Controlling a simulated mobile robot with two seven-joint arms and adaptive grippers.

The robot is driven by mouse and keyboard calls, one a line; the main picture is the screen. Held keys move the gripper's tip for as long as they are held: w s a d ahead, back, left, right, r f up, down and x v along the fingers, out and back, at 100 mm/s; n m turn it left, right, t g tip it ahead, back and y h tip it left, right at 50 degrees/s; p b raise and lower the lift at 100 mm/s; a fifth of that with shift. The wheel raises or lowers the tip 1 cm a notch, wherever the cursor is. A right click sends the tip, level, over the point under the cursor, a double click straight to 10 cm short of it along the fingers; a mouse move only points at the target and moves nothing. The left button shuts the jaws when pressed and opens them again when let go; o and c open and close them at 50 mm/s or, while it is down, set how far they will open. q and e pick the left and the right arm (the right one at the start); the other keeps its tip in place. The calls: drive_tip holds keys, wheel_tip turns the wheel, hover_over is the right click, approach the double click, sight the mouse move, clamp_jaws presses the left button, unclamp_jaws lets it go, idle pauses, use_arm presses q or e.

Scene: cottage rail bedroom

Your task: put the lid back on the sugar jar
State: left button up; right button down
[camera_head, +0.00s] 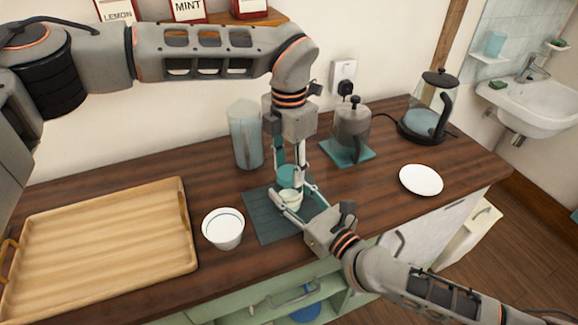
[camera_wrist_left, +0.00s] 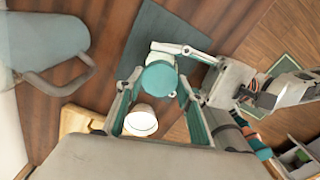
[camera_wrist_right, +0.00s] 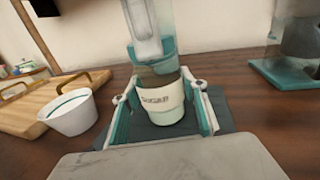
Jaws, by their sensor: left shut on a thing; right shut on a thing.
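The sugar jar (camera_wrist_right: 160,98) is cream with a dark label and stands upright on a dark teal mat (camera_head: 258,219). My right gripper (camera_wrist_right: 162,100) is shut on the jar, one finger on each side. The teal lid (camera_head: 287,175) is just above the jar's mouth. It shows as a round teal top in the left wrist view (camera_wrist_left: 158,77). My left gripper (camera_head: 291,168) points down from above and is shut on the lid. In the right wrist view a brown band shows between lid and jar; I cannot tell whether they touch.
A white bowl (camera_head: 223,228) stands left of the mat, beside a wooden tray (camera_head: 105,245). A clear pitcher (camera_head: 246,135) stands behind. A lidded grey pot (camera_head: 352,125), a kettle (camera_head: 428,108) and a white plate (camera_head: 421,180) are to the right. The counter's front edge is close.

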use_arm(q)
drive_tip(key=m, duration=0.7)
drive_tip(key=o, duration=1.2)
drive_tip(key=shift+o, duration=0.2)
drive_tip(key=shift+r, duration=2.25)
drive_tip(key=shift+c, duration=0.5)
drive_tip(key=n, duration=0.2)
drive_tip(key=r+n, duration=0.1)
drive_tip(key=n, duration=0.3)
drive_tip(key=shift+r, duration=0.4)
drive_tip(key=n, duration=0.2)
drive_tip(key=r+n, duration=0.1)
drive_tip(key=n, duration=0.3)
drive_tip(key=shift+r+n, duration=0.35)
drive_tip(key=shift+n, duration=0.05)
